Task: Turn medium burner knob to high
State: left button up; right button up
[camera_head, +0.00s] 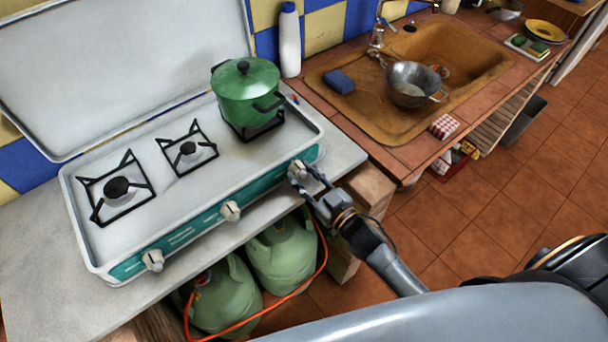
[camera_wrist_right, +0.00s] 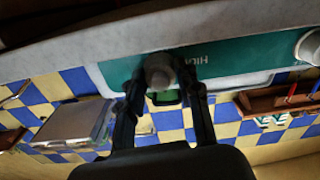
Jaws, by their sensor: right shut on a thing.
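The white camping stove (camera_head: 150,215) has a teal front panel with three pale knobs. These are the left knob (camera_head: 153,261), the middle knob (camera_head: 230,211) and the right knob (camera_head: 297,169). My right gripper (camera_head: 303,178) is at the right knob, below the burner that bears a green lidded pot (camera_head: 247,88). In the right wrist view, my right gripper (camera_wrist_right: 161,80) is shut with its fingers on either side of the knob (camera_wrist_right: 158,68). Another knob (camera_wrist_right: 309,47) shows at that view's right edge. My left gripper is not in view.
Two green gas bottles (camera_head: 282,255) with an orange hose stand under the counter. A white bottle (camera_head: 289,40) stands behind the stove's right end. To the right is a brown sink (camera_head: 455,65) with a metal strainer (camera_head: 411,84). Open tiled floor (camera_head: 470,215) lies at right.

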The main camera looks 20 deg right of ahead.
jog(key=n, duration=0.4)
jog(key=n+b, duration=0.1)
jog(key=n, duration=0.3)
jog(key=n+b, duration=0.1)
jog(key=n, duration=0.3)
jog(key=shift+n+b, duration=0.6)
jog(key=shift+n, duration=1.6)
jog(key=o, duration=1.2)
jog(key=shift+c, duration=0.2)
